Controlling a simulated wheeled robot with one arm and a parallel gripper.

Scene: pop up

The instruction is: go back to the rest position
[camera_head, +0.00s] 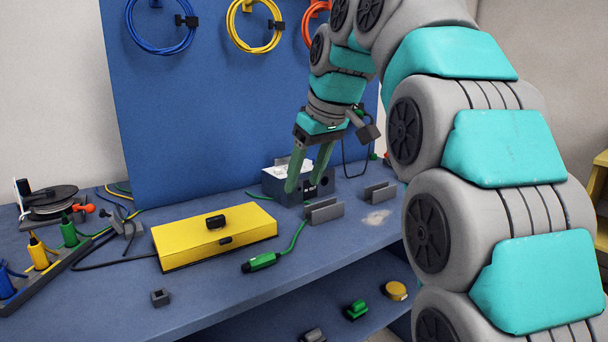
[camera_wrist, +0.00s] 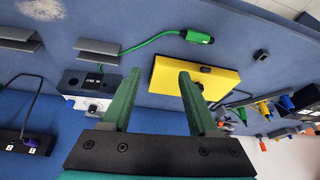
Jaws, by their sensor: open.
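My gripper (camera_head: 307,178) is open, with its two green fingers pointing down over the blue bench, in front of a dark box with a light top (camera_head: 288,180). In the wrist view my gripper (camera_wrist: 155,95) shows its fingers wide apart with nothing between them. The dark box also shows in the wrist view (camera_wrist: 92,82), beside the left finger, with markings on its face. I cannot tell whether a finger touches the box. My arm fills the right side of the head view.
A yellow case (camera_head: 190,240) lies on the bench (camera_head: 110,290), with a green connector (camera_head: 262,261) on a cable beside it. Grey brackets (camera_head: 323,211) stand near the box. A blue panel (camera_head: 190,110) with hanging cables rises behind. A lower shelf holds a green part (camera_head: 356,310).

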